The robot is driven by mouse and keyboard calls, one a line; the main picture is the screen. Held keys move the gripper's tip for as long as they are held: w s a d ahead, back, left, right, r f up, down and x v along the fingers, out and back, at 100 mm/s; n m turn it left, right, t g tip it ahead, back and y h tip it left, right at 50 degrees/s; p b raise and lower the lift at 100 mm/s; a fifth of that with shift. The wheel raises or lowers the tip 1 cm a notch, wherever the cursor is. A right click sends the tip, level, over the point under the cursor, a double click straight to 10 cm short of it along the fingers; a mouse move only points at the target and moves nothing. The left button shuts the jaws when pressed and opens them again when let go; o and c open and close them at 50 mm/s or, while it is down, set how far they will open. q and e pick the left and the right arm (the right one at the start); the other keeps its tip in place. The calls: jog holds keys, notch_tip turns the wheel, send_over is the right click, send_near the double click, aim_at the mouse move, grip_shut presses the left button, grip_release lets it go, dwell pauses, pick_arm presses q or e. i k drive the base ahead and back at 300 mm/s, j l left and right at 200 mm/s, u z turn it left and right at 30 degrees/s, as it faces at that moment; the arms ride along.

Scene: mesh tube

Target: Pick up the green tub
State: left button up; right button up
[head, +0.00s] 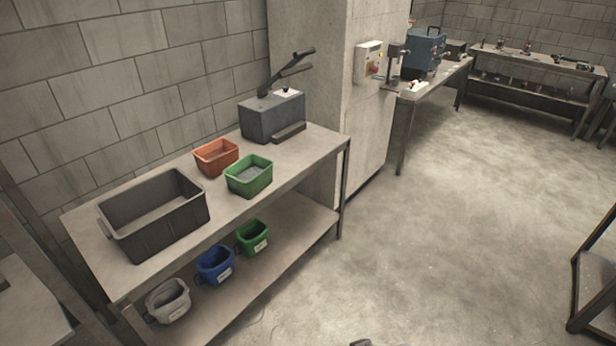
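The green tub (249,176) stands upright on the tabletop of the near workbench, close to its front edge. It is open at the top, and its inside looks grey. A second green container, a bin with a white label (253,238), sits on the shelf below. Neither of my grippers can be made out in the head view. A small dark shape shows at the bottom edge, too little of it to identify.
On the workbench (222,212) are an orange tub (216,157), a large dark crate (153,214) and a grey lever machine (273,115). Blue (215,264) and grey (168,300) bins share the lower shelf. The concrete floor (440,235) to the right is clear.

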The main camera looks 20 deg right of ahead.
aim_at(245, 178)
jog(key=z, duration=0.15)
jog(key=u, duration=0.5)
jog(key=i+l+u, duration=0.15)
jog(key=u, duration=0.2)
jog(key=i+l+u, duration=0.15)
jog(key=l+u, duration=0.5)
jog(key=i+l+u, duration=0.1)
jog(key=l, duration=0.4)
jog(key=i+l, duration=0.15)
jog(key=l, duration=0.4)
jog(key=i+l+u, duration=0.15)
jog(key=l, duration=0.35)
jog(key=k, duration=0.05)
